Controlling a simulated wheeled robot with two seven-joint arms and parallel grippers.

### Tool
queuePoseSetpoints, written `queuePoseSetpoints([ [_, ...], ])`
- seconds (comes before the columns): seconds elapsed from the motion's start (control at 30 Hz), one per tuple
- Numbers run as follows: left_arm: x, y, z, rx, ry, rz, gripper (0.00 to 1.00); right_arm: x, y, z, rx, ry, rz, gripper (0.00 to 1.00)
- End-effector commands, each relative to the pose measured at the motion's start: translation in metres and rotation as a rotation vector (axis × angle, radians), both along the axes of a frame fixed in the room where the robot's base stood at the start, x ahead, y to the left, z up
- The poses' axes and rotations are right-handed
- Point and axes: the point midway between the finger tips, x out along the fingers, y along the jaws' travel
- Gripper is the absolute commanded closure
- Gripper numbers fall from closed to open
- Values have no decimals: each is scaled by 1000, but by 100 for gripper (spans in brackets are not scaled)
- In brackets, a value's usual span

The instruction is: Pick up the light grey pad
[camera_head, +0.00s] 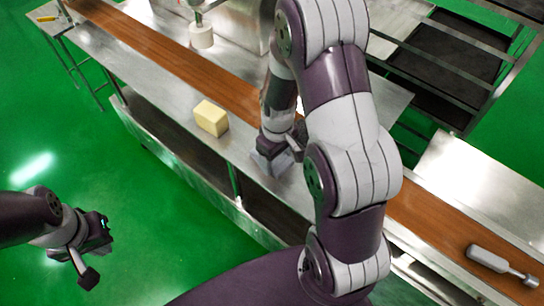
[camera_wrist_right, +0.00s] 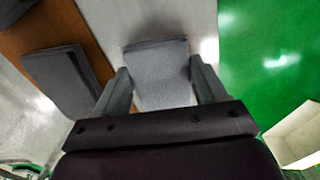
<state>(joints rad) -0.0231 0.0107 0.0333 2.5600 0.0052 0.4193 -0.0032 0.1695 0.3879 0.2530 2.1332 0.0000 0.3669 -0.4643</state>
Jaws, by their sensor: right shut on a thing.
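The light grey pad (camera_wrist_right: 160,78) is a flat, rectangular slab in the right wrist view, lying over the bare steel surface. My right gripper (camera_wrist_right: 162,85) has one finger on each side of the pad and is shut on it. Whether the pad is lifted off the steel, I cannot tell. In the head view my right gripper (camera_head: 268,160) is low at the near edge of the steel table, and my arm hides part of that spot. My left gripper (camera_head: 97,237) hangs over the green floor, away from the table; its fingers are too small to read.
A darker grey pad (camera_wrist_right: 65,82) lies left of the light one, partly over the brown belt (camera_head: 175,55). A pale yellow block (camera_head: 211,118) stands on the steel table (camera_head: 150,85). A grey roller-like tool (camera_head: 490,260) lies at the right. A white cylinder (camera_head: 201,36) stands at the back.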

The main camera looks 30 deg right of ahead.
Motion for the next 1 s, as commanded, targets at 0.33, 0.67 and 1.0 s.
queuePoseSetpoints([
  [0.33,0,0,3,0,0,0,100,1,0,16,0,-2,0,58],
  [0.67,0,0,9,0,0,0,100,-34,-24,67,0,-2,-6,58],
  [1.0,0,0,15,0,0,0,100,-90,-60,106,-2,-2,-3,58],
])
